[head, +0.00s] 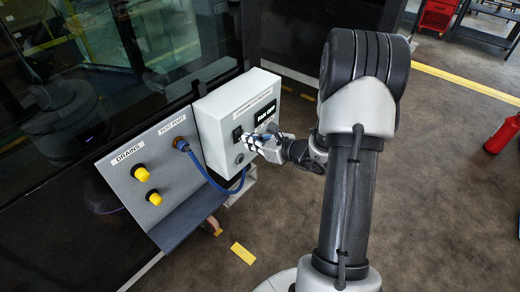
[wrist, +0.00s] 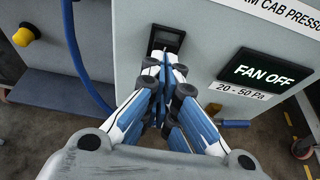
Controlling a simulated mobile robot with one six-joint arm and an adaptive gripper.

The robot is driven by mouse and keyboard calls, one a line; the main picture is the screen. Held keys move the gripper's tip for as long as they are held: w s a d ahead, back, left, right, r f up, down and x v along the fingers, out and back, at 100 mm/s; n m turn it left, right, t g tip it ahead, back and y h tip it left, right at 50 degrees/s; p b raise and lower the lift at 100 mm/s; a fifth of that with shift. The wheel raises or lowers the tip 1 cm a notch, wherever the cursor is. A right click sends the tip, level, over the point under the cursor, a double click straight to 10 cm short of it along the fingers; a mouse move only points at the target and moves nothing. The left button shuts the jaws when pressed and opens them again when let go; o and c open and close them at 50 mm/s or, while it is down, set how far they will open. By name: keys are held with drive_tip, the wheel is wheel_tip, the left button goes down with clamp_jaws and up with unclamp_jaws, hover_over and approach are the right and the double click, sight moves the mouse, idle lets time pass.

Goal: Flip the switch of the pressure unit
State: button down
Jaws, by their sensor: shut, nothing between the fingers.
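The pressure unit (head: 215,112) is a light grey box mounted beside the cab. Its black rocker switch (head: 237,134) is on the left of its front face; the switch also shows in the wrist view (wrist: 167,40), partly covered from below by my fingertips. The display (wrist: 265,72) to the right of the switch reads "FAN OFF". My gripper (head: 250,139) is shut and empty, its fingertips at the lower part of the switch. I cannot tell whether they touch it.
A blue hose (head: 205,173) runs from the test port on the panel (head: 110,160) at the left toward the unit's underside. Two yellow drain knobs (head: 140,173) stick out of that panel. A red extinguisher (head: 503,133) stands at the far right. The floor on the right is mostly clear.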

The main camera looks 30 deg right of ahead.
drive_tip(key=shift+w+r, duration=0.1)
drive_tip(key=shift+w, duration=0.15)
drive_tip(key=p, duration=0.1)
drive_tip(key=r+g+p, duration=0.1)
drive_tip(key=p, duration=0.1)
drive_tip(key=shift+w+a+r, duration=0.2)
drive_tip(key=shift+w+r, duration=0.05)
drive_tip(key=shift+w, duration=0.1)
drive_tip(key=shift+w+g+h+p, duration=0.1)
drive_tip(key=shift+g+h+p, duration=0.2)
drive_tip(key=shift+g+p, duration=0.15)
drive_tip(key=shift+f+b, duration=0.35)
drive_tip(key=shift+r, duration=0.15)
